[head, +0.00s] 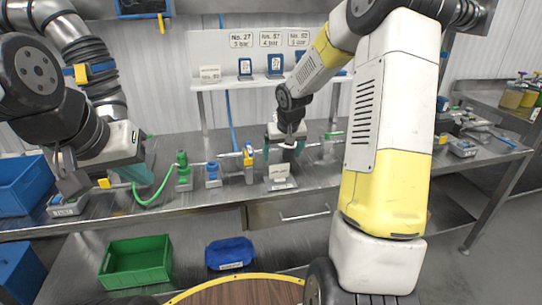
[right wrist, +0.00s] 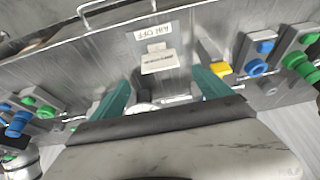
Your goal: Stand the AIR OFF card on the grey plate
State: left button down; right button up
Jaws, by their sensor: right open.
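A small white card with print (head: 279,169) shows upright above a grey plate (head: 290,186) on the bench. In the right wrist view, upside-down AIR OFF lettering is on a white face (right wrist: 153,32) nearer the bench's front edge, with a second printed white piece (right wrist: 158,60) beside it. I cannot tell exactly how these two pieces meet. My right gripper (head: 284,152) is open just behind and above the card, its teal fingers (right wrist: 160,90) apart and not gripping it.
Green (head: 183,172), blue (head: 213,172) and yellow (head: 249,162) valve fittings stand along a pipe left of the plate. A green hose (head: 155,195) loops near my left gripper. A shelf (head: 225,82) with numbered signs stands behind. Bins (head: 137,262) sit below the bench.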

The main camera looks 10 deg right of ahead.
jog(key=s+a+r, duration=0.1)
jog(key=s+r, duration=1.2)
jog(key=s+a+r+y, duration=0.1)
jog(key=s+a+r, duration=0.1)
jog(key=s, duration=0.6)
jog(key=s+a+r+t+y, duration=0.1)
jog(key=s+r, duration=0.1)
jog(key=s, duration=0.7)
jog(key=shift+a+t, duration=0.3)
jog(key=shift+a, duration=0.05)
